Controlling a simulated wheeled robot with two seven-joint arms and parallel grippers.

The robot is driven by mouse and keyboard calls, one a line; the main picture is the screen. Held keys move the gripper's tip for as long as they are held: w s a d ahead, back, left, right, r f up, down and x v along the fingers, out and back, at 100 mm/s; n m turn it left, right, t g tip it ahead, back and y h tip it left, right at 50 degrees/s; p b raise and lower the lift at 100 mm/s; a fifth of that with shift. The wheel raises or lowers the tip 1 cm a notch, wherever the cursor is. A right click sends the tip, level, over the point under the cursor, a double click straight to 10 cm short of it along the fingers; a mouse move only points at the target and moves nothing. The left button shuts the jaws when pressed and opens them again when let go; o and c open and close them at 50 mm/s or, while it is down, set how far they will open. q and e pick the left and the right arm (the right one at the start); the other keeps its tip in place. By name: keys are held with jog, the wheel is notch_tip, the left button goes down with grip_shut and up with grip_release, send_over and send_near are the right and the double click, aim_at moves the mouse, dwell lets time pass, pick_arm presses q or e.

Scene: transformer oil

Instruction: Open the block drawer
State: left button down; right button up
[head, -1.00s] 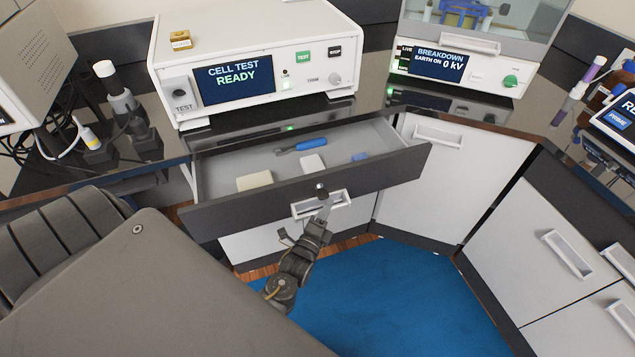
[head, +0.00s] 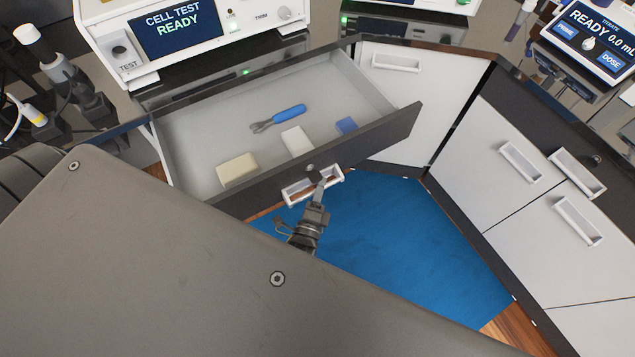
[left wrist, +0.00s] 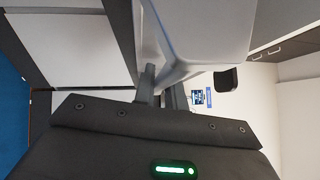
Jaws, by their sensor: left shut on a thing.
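The open drawer (head: 185,163) has a dark front and a white handle (head: 298,197). Inside lie a cream block (head: 236,169), a white block (head: 296,141), a blue block (head: 346,125) and a blue-handled tool (head: 287,113). My left gripper (head: 316,177) is at the handle and shut on it; its fingertips are partly hidden by the handle. In the left wrist view the gripper's fingers (left wrist: 160,88) reach to a pale, close surface that fills the upper middle. My right gripper is not in view.
The cell test unit (head: 180,30) stands on the dark counter above the drawer. White cabinets with handles (head: 520,162) line the right side. A blue mat (head: 400,235) covers clear floor in front. A titrator screen (head: 598,35) is at the upper right.

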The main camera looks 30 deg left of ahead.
pick_arm(q)
jog(key=c, duration=1.5)
grip_release()
jog(key=shift+o, duration=0.2)
jog(key=b+v, duration=0.2)
jog(key=v, duration=0.8)
jog(key=shift+s, duration=0.45)
